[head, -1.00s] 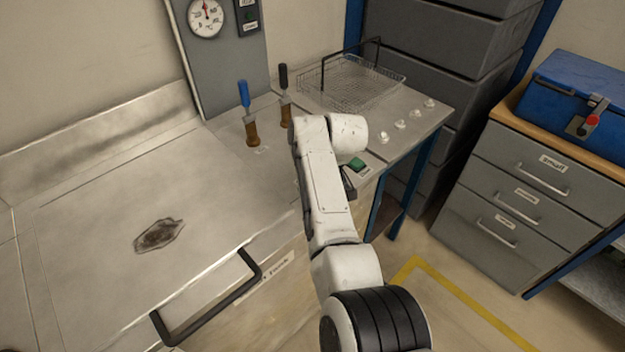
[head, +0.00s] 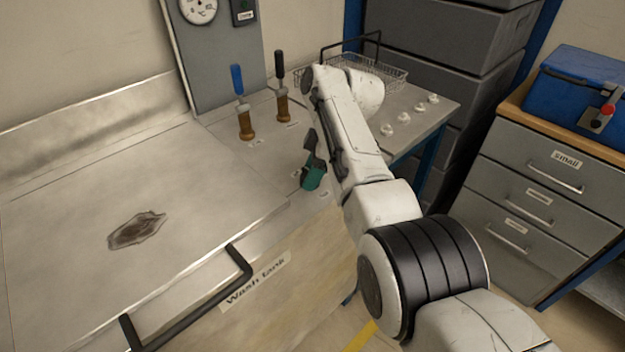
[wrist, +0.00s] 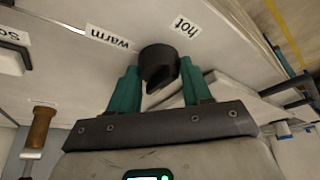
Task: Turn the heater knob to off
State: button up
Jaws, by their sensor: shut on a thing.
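The heater knob (wrist: 158,62) is a dark round knob, seen in the wrist view between my two teal fingers. Labels reading "hot" (wrist: 186,27) and "warm" (wrist: 107,37) stand beside it on the pale panel. My gripper (wrist: 158,72) is shut on the knob, one finger on each side. The knob's pointer and any "off" label cannot be made out. In the head view my gripper (head: 312,176) is at the front of the steel counter, right of the wash tank; the knob is hidden there.
A blue-handled valve (head: 238,90) and a black-handled valve (head: 281,80) stand behind my gripper. A wire basket (head: 395,74) and several white knobs (head: 403,117) lie to the right. The wash tank's black handle (head: 238,262) is front left. The tank lid (head: 190,205) is clear apart from a stain.

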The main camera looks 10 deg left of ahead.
dwell(0.4)
jog(key=o, duration=1)
jog(key=shift+o, duration=0.2)
jog(key=v, duration=1)
jog(key=shift+r, duration=0.35)
jog(key=shift+w, duration=0.15)
